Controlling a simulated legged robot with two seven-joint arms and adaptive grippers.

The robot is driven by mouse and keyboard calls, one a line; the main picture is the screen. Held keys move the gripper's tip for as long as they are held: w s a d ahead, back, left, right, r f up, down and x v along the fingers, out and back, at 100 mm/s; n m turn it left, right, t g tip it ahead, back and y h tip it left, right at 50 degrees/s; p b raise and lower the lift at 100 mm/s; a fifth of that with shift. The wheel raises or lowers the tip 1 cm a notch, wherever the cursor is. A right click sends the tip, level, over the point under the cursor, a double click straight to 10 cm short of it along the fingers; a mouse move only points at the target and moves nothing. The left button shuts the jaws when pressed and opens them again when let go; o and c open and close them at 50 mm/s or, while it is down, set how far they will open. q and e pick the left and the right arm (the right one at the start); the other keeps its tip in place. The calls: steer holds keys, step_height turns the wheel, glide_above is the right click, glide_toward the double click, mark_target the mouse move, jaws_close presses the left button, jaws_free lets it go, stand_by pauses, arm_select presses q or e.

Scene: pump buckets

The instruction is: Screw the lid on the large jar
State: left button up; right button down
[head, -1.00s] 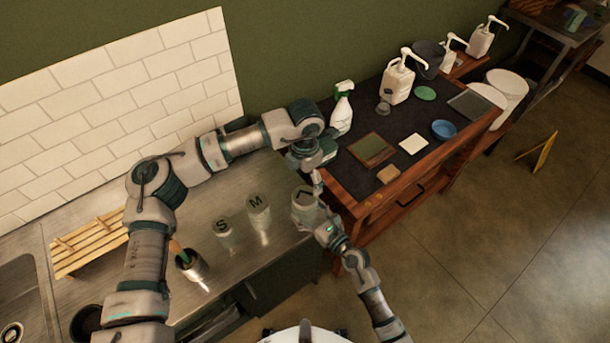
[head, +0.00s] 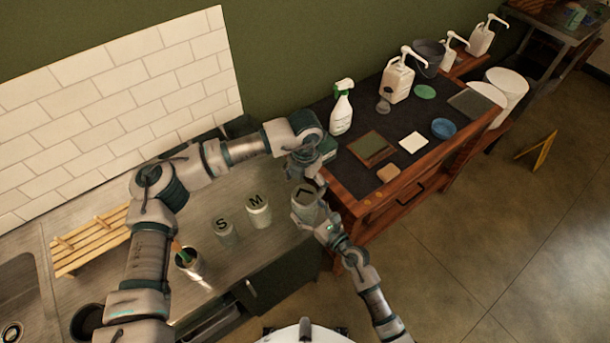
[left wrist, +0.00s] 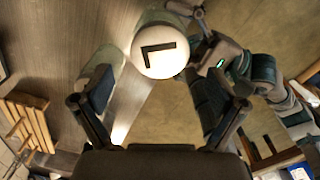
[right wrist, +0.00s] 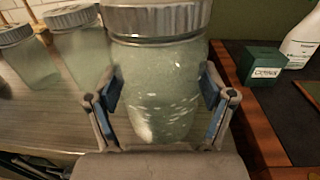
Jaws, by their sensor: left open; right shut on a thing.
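The large jar (right wrist: 152,90) is clear glass and stands upright in the right wrist view. Its grey ribbed lid (right wrist: 155,20) sits on its mouth; I cannot tell how tightly. My right gripper (right wrist: 160,98) is shut on the jar's body from the side. My left gripper (left wrist: 152,92) is open, with its fingers spread on either side below the lid in the picture, holding nothing. In the head view it is just above the lid.
Jars marked M (head: 259,212) and S (head: 225,232) stand to the left on the metal counter (head: 235,282). A utensil pot (head: 189,264) and wooden rack (head: 90,243) are further left. The dark-topped wooden table (head: 345,180) stands close right, with a spray bottle (head: 341,108).

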mark_target(305, 194)
arm_select(q)
steer(key=shift+f, duration=2.25)
steer(key=c, duration=1.2)
steer(key=m, duration=0.8)
steer(key=o, duration=1.3)
